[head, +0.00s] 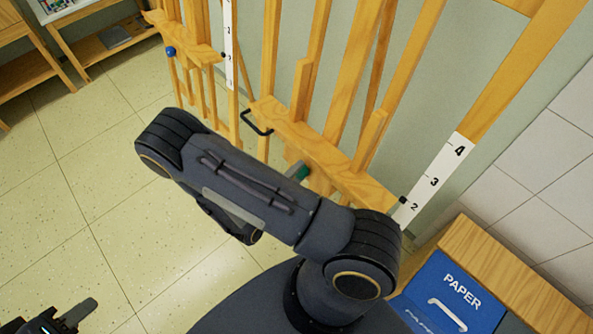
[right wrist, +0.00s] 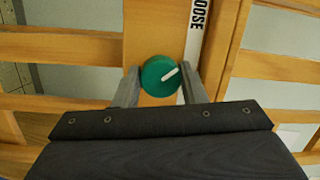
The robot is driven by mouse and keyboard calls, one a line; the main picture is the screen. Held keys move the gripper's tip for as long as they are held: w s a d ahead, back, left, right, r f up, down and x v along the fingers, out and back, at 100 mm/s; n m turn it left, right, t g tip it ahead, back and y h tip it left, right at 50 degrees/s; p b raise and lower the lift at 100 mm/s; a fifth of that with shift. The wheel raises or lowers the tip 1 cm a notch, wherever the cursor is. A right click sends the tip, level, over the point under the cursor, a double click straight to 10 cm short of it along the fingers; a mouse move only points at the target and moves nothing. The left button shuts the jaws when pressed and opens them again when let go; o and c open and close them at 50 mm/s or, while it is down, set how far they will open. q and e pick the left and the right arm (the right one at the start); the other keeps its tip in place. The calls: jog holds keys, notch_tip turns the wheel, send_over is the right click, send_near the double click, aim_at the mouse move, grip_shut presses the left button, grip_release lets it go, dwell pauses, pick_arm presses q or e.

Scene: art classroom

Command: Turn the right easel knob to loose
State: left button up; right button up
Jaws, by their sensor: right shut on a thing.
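The green easel knob (right wrist: 158,79) sits on the wooden easel in the right wrist view. Its white pointer mark slants to the upper right. A white strip reading LOOSE (right wrist: 198,18) lies above and to the right of the knob. My right gripper (right wrist: 160,77) is shut on the knob, one finger on each side. In the head view a little of the green knob (head: 303,172) shows beyond my right arm, which hides most of that gripper. My left gripper (head: 80,316) is at the bottom left corner, partly cut off, far from the easel.
A second easel with a blue knob (head: 170,52) stands further left. A black handle (head: 256,124) sticks out from the near easel's ledge (head: 330,158). A blue PAPER box (head: 455,290) stands at the lower right. The tiled floor at left is clear.

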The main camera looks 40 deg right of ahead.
jog(key=shift+r+n+y+p, duration=0.1)
jog(key=shift+n+y+p, duration=0.35)
jog(key=shift+n, duration=1.05)
jog(key=o, duration=1)
jog(key=v, duration=0.7)
jog(key=shift+a+b, duration=0.4)
jog(key=shift+a, duration=0.05)
jog(key=shift+g, duration=0.3)
